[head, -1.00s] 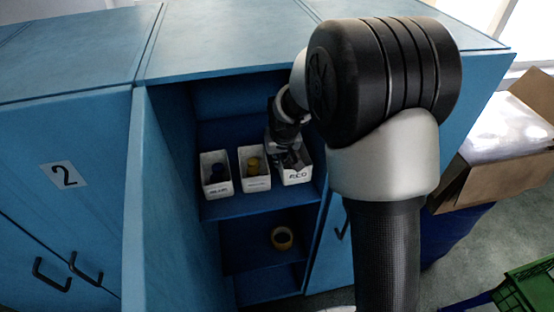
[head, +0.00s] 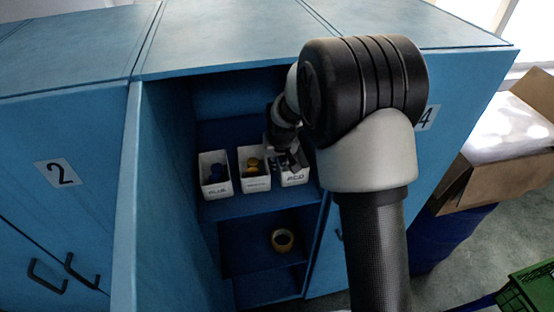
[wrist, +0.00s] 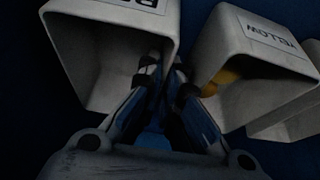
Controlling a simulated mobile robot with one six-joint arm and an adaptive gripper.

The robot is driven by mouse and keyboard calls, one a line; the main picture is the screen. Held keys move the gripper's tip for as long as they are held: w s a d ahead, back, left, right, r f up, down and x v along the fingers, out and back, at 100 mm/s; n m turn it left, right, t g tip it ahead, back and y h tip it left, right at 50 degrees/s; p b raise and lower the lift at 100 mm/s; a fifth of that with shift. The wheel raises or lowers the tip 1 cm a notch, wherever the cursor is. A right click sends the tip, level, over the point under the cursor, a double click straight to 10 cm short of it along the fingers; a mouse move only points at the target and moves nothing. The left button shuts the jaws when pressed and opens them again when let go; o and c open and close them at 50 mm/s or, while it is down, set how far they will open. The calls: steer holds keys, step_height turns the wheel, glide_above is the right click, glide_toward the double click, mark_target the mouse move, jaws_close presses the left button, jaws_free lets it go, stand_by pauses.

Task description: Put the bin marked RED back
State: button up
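The white bin marked RED (head: 295,178) is at the right end of a row of three bins on the cabinet's upper shelf. Its label is partly readable. I cannot tell whether it rests fully on the shelf. In the wrist view the RED bin (wrist: 75,55) is at upper left, its open mouth facing me and turned relative to the yellow bin. My gripper (head: 285,158) is at the RED bin's top. In the wrist view my gripper's fingers (wrist: 165,78) close in on its wall, one inside and one outside; the contact is dark.
The BLUE bin (head: 214,180) and YELLOW bin (head: 253,178) stand to the left; the yellow one (wrist: 270,35) is close beside my fingers. Cabinet walls enclose the shelf. A tape roll (head: 282,240) lies on the lower shelf. A cardboard box (head: 490,175) is at right.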

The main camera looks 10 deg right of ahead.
steer(key=shift+o, duration=0.6)
steer(key=shift+r, duration=0.15)
steer(key=shift+r, duration=0.3)
steer(key=p+v, duration=0.1)
steer(key=v, duration=0.4)
steer(key=shift+r+p, duration=0.1)
steer(key=shift+p, duration=0.3)
steer(key=s, duration=1.2)
steer(key=s+r, duration=0.7)
steer(key=s, duration=0.4)
steer(key=s+r, duration=0.8)
steer(key=s, duration=0.3)
steer(key=shift+s, duration=0.25)
